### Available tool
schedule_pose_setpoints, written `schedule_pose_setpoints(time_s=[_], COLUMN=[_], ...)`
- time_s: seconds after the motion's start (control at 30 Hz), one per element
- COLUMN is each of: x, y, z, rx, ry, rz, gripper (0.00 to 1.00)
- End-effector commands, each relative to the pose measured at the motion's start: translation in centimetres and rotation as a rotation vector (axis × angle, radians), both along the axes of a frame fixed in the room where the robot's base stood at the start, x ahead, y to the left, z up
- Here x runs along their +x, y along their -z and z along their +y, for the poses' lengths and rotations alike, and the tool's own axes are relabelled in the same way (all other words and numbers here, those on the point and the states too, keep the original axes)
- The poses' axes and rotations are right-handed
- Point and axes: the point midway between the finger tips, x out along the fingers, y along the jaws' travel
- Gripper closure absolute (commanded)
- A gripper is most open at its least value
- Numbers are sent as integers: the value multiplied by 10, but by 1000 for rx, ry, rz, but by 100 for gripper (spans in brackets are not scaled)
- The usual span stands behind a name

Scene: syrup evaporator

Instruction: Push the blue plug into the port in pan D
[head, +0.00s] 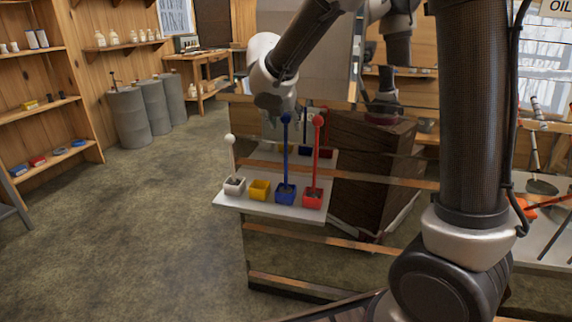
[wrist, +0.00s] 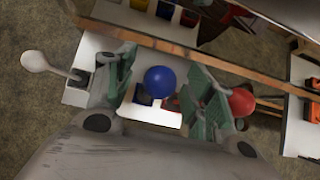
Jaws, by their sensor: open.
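The blue plug (head: 285,150) is a thin upright rod with a blue ball on top. It stands in a blue box (head: 285,196) on a pale shelf (head: 262,211). My gripper (head: 279,115) is just above the ball in the head view. In the wrist view, the open green-grey fingers (wrist: 162,88) are on either side of the blue ball (wrist: 160,80), with visible gaps. I cannot tell whether they touch it. I cannot make out pan D or its port.
A red-balled rod (head: 317,150) stands in a red box (head: 312,198) just right. A white-balled rod (head: 231,155) in a white box (head: 234,187) and a yellow box (head: 259,190) are left. The shiny evaporator side (head: 300,260) mirrors the room.

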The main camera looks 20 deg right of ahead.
Motion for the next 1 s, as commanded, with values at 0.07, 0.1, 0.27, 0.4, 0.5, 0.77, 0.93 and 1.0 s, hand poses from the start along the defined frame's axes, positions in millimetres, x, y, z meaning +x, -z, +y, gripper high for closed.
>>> schedule_pose_setpoints(time_s=[0.07,0.1,0.27,0.4,0.5,0.77,0.93,1.0], x=[0,0,0,0,0,0,1,0], y=[0,0,0,0,-1,-23,-42,-50], z=[0,0,0,0,0,0,0,0], rx=[0,0,0,0,-1,1,1,1], ry=[0,0,0,0,0,0,-1,-1], rz=[0,0,0,0,-1,-3,-3,-3], gripper=[46,46,70,96,100,100,100,100])
